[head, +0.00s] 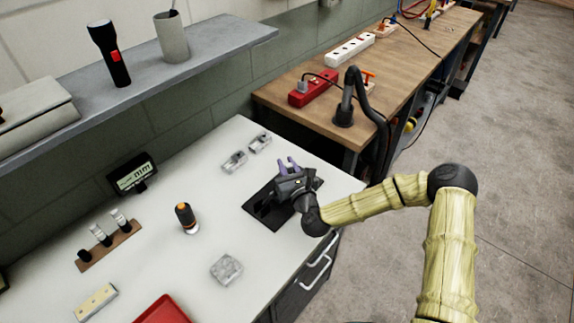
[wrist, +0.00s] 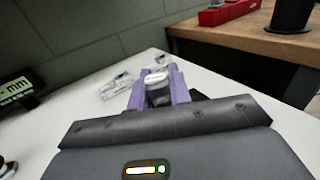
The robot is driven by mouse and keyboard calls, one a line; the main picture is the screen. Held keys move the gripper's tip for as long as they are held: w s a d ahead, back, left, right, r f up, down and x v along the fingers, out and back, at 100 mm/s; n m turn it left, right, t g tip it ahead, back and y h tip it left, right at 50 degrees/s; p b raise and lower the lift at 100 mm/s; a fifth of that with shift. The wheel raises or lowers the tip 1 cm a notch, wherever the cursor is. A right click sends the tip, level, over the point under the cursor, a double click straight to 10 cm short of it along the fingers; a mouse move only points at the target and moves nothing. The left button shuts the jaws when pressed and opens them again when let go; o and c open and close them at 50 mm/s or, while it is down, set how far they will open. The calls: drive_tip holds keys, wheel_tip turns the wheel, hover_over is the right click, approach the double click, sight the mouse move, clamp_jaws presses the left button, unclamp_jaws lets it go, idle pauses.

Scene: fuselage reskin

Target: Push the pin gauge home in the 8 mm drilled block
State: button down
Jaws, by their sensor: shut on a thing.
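My gripper (head: 289,163) is over the black mat (head: 255,209) on the white bench, its purple fingers pointing away from me. In the wrist view the fingers (wrist: 158,92) are shut on a short grey cylinder with a pale end, which looks like the pin gauge (wrist: 157,78). Its lower part is hidden. Two small grey blocks (head: 235,161) (head: 260,142) lie behind the gripper, and a larger square grey block (head: 226,268) lies at the front. I cannot read sizes on them, nor tell which is the 8 mm drilled block. I cannot see whether the gauge is in a hole.
A brown rack (head: 112,246) holds upright gauges at the left. An orange-topped dark cylinder (head: 187,217) stands mid-bench. A display (head: 134,175) stands by the wall. A red tray (head: 163,312) is at the front edge.

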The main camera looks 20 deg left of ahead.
drive_tip(key=shift+f+b, duration=0.55)
drive_tip(key=shift+f, duration=0.15)
drive_tip(key=c, duration=1.2)
unclamp_jaws()
drive_tip(key=shift+v, duration=2.55)
drive_tip(key=shift+r, duration=0.15)
